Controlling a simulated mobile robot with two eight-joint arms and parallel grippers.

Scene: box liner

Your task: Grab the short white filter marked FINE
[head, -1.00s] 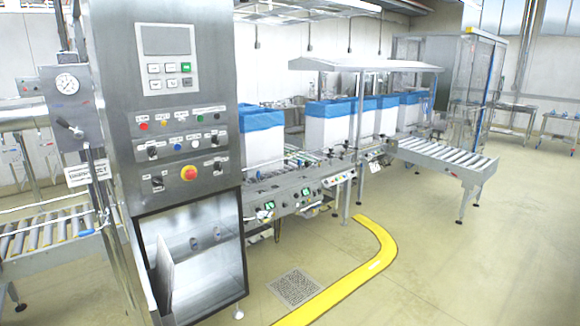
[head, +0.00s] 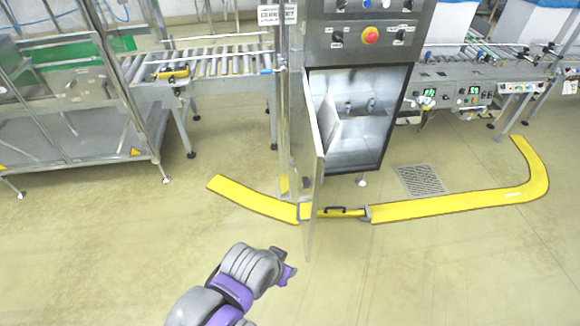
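I cannot make out a short white filter or a FINE mark. An open cabinet (head: 362,150) stands in the upper middle of the head view. A pale flat panel (head: 329,124) stands upright inside it at the left. Two small grey fittings show on its back wall, too small to identify. The cabinet door (head: 313,190) is swung open towards me, seen nearly edge-on. My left gripper (head: 287,264) is at the lower middle, above the floor, well short of the cabinet. Whether its fingers are open is unclear. My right gripper is out of view.
A yellow floor strip (head: 450,205) runs in front of the cabinet, with a floor grate (head: 420,180) behind it. A roller conveyor (head: 215,65) and a framed machine (head: 75,100) are at the left. Another conveyor is at the right. The floor nearer me is clear.

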